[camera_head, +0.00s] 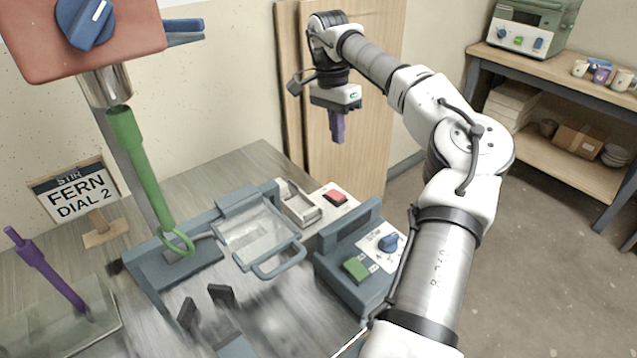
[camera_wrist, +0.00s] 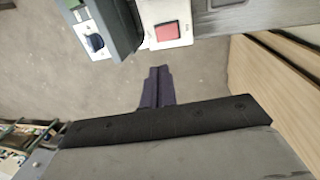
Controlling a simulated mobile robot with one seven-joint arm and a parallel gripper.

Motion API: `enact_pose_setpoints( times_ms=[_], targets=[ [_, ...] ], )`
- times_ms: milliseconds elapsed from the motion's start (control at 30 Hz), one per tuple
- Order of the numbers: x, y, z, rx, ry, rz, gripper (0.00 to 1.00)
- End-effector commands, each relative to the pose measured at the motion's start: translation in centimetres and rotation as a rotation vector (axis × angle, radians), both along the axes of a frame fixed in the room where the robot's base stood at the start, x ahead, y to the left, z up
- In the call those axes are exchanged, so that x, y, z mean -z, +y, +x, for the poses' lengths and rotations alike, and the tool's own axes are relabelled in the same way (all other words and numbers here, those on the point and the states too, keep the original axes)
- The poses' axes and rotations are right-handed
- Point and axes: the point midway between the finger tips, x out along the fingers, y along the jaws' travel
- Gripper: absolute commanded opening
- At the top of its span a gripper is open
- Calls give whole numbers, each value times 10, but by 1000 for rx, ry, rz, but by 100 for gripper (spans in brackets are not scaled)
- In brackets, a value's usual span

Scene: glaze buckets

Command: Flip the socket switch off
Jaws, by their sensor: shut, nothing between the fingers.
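A red rocker switch (camera_head: 335,196) sits on a white plate (camera_head: 345,207) at the far right edge of the workbench, beside a small metal-framed box. The red rocker also shows at the top of the wrist view (camera_wrist: 167,32). Its on or off position is too small to tell. No label marks it as the socket switch. My gripper (camera_head: 337,138) hangs in the air above and beyond the plate, pointing down in front of the wooden panel. Its purple fingers are shut with nothing between them, and in the wrist view (camera_wrist: 157,88) they are apart from the switch.
A blue-grey control box (camera_head: 345,285) with a blue knob and green rocker stands nearer than the plate. A clear-lidded frame (camera_head: 255,235), a mixer with a green rod (camera_head: 140,165), a sign (camera_head: 75,195) and a purple stick (camera_head: 45,270) share the bench. Shelves (camera_head: 545,165) stand right.

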Motion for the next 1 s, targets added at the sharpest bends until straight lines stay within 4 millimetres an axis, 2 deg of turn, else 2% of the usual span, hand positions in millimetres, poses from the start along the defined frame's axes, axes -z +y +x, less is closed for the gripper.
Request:
enact_pose_setpoints(
  times_ms=[533, 667, 767, 1000],
  targets=[
    [0, -1, 0, 1, 0, 0, 0],
    [5, -2, 0, 1, 1, -1, 0],
    [18, -3, -2, -1, 2, -1, 0],
    [66, -10, -9, -1, 4, -1, 0]
  ],
)
